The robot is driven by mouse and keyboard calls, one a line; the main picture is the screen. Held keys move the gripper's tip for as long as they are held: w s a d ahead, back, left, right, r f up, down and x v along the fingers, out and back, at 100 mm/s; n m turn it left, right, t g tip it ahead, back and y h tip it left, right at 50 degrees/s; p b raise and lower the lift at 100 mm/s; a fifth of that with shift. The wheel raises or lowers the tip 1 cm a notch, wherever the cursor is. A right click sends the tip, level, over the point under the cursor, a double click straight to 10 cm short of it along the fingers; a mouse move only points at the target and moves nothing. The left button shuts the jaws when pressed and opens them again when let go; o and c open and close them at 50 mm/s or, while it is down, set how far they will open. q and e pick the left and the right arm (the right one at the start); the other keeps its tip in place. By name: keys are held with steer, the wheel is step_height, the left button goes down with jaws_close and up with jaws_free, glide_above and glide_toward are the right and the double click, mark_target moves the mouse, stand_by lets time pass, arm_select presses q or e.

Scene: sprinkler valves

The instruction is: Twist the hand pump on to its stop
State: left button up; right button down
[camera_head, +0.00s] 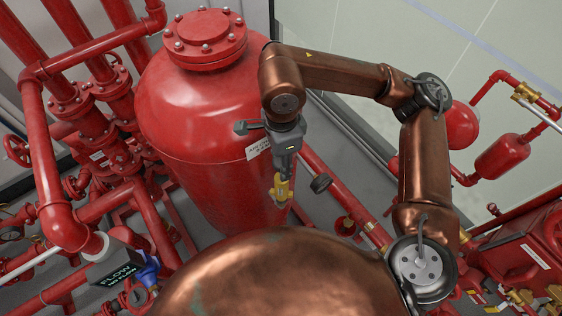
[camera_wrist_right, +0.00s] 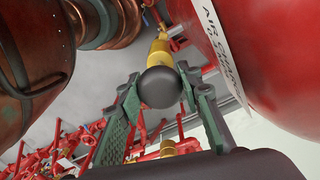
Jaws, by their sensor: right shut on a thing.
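The hand pump appears to be the brass-yellow cylinder (camera_wrist_right: 160,50) with a dark rounded knob (camera_wrist_right: 160,88) in the right wrist view. My right gripper (camera_wrist_right: 159,80) has its green fingers on either side of the knob and is shut on it. In the head view my right gripper (camera_head: 283,172) points down beside the big red tank, with the yellow part (camera_head: 281,191) at its fingertips. The pump's turn position and its stop cannot be made out. My left gripper is not in view.
The large red tank (camera_head: 205,115) with a white label (camera_head: 258,149) stands close beside the gripper. Red pipes and flanges (camera_head: 70,100) crowd the left. A dark FLOW sign (camera_head: 117,271) is at lower left. Smaller red vessels (camera_head: 503,157) and pipes are at right.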

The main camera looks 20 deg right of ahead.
steer(key=shift+f+b, duration=0.8)
steer(key=shift+f, duration=0.15)
steer(key=shift+m+b, duration=0.35)
steer(key=shift+m, duration=1.25)
steer(key=shift+m+b, duration=0.5)
steer(key=shift+m, duration=1.1)
